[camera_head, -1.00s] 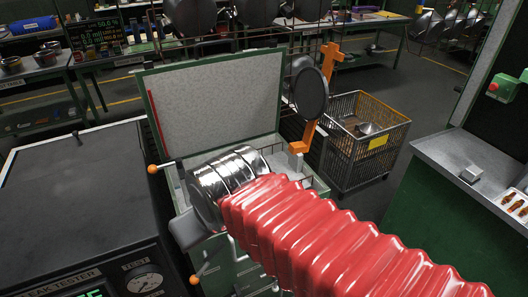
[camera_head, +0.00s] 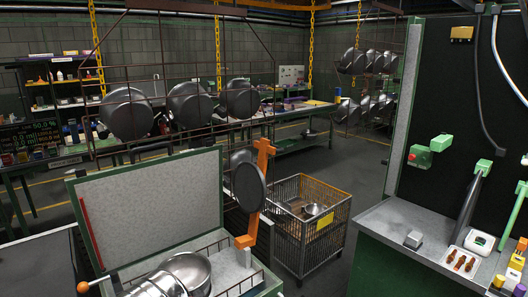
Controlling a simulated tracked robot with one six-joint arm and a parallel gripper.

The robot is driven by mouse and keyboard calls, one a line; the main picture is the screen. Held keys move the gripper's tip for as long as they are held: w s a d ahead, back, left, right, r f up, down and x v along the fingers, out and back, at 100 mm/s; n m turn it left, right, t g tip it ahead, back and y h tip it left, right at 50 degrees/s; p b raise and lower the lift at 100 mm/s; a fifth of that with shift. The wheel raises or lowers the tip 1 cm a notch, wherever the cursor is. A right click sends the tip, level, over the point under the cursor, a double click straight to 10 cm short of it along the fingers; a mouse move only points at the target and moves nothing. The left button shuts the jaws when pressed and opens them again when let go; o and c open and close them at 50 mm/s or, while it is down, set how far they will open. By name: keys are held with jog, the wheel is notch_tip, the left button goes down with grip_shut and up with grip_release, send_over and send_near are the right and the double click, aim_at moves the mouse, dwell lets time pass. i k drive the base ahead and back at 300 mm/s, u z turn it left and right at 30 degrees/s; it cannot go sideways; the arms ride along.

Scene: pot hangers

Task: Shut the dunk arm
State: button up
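The orange dunk arm (camera_head: 264,158) stands raised and slightly tilted at the right side of the open tank. A dark round pan (camera_head: 249,188) is on it, facing me. The arm's orange foot (camera_head: 245,241) is at the tank's right rim. The tank's pale speckled lid (camera_head: 150,205) stands up behind its opening. A wire rack edge (camera_head: 235,285) shows in the tank.
A wire cart (camera_head: 312,228) with a yellow label stands right of the tank. A green bench with a grey top (camera_head: 400,235) is at the right. Several pans hang on a wire rack (camera_head: 190,100) behind the lid. Open floor (camera_head: 352,170) lies beyond the cart.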

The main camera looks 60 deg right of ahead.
aim_at(249, 185)
jog(key=u, duration=0.45)
jog(key=k, duration=1.8)
jog(key=z, duration=0.9)
jog(key=i, duration=0.9)
jog(key=z, duration=0.05)
